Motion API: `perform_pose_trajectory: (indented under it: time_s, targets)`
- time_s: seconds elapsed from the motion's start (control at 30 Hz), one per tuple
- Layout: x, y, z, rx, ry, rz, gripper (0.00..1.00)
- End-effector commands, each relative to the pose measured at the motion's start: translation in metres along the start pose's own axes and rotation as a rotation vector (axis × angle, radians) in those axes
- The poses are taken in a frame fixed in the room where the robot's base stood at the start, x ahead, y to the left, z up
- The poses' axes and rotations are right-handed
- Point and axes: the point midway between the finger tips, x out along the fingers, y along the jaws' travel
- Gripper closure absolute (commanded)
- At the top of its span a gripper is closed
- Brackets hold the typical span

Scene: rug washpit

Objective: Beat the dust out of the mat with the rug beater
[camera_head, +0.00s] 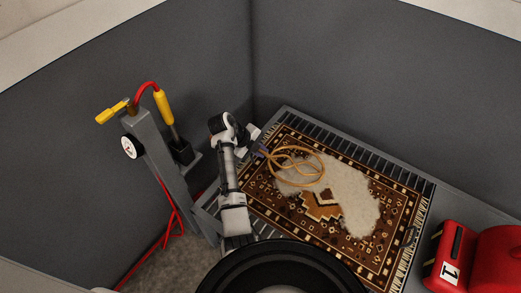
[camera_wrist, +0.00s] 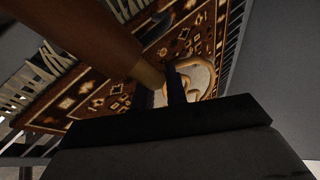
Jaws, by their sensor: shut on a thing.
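The mat (camera_head: 285,211) is brown with a geometric pattern and fringed ends, and lies flat on a slatted grey bench. A large pale dusty patch (camera_head: 357,205) covers much of its middle. The rug beater (camera_head: 298,150) has a looped tan cane head, which is over the far left part of the mat at the edge of the dust. I cannot tell whether it touches the mat. My gripper (camera_head: 260,149) is shut on the beater's handle at the mat's left side. In the wrist view the brown handle (camera_wrist: 95,35) crosses close to the camera, with the mat (camera_wrist: 85,100) behind it.
A grey post (camera_head: 160,165) with a gauge, yellow-handled wand and red hose stands at the left. A red machine marked 1 (camera_head: 490,260) stands at the right front. Grey walls (camera_head: 380,90) close in the back. The bench's slats (camera_head: 400,179) show along the far edge.

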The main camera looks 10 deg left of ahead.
Motion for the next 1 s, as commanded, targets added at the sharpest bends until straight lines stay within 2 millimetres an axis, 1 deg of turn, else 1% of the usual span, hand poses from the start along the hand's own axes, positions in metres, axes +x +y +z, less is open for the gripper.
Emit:
perform_pose_trajectory:
  time_s: [0.03,0.13,0.2,0.37,0.63,1.0]
  targets:
    - [0.014,0.009,0.004,0.000,0.001,0.000,1.00]
    - [0.031,0.019,0.009,0.000,0.002,0.000,1.00]
    - [0.023,0.014,0.007,0.000,0.000,0.000,1.00]
    - [0.016,0.010,0.005,0.000,0.000,-0.001,1.00]
    - [-0.009,-0.005,-0.003,0.000,0.000,0.000,1.00]
    - [-0.010,-0.006,-0.003,0.000,0.000,0.000,1.00]
